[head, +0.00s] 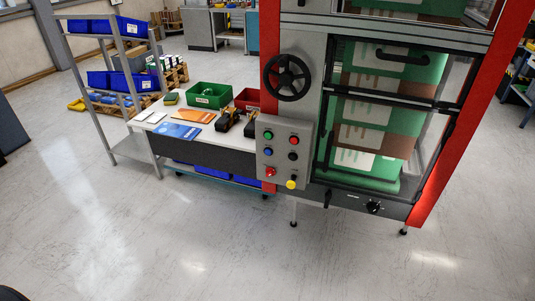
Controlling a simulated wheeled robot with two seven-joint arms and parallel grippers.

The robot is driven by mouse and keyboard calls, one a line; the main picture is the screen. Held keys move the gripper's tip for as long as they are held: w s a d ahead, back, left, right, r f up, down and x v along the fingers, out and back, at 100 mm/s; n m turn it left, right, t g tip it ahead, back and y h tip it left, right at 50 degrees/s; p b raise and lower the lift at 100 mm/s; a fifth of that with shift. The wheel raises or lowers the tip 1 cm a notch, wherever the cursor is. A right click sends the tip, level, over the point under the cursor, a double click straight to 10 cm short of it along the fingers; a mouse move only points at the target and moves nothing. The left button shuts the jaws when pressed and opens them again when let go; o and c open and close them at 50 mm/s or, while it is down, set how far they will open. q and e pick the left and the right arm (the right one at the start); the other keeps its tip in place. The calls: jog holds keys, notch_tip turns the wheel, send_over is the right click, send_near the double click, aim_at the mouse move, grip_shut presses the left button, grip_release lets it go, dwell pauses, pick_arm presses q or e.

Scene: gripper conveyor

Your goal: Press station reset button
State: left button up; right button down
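The station (301,60) is a tall grey cabinet with red posts and glass doors, at the right of centre in the head view. A grey control box (281,168) sits on its lower left front. It carries a green button (267,135), a red button (294,140), a blue button (268,152), a black button (292,156), a red switch or knob (270,172) and a yellow button (291,184). The labels are too small to read, so I cannot tell which one is reset. Neither of my grippers is in view.
A black handwheel (287,77) is above the control box. A worktable (150,125) with a green bin (208,96), papers and tools adjoins the station's left. A shelf rack with blue bins (112,80) stands farther left. The floor (200,245) in front is clear.

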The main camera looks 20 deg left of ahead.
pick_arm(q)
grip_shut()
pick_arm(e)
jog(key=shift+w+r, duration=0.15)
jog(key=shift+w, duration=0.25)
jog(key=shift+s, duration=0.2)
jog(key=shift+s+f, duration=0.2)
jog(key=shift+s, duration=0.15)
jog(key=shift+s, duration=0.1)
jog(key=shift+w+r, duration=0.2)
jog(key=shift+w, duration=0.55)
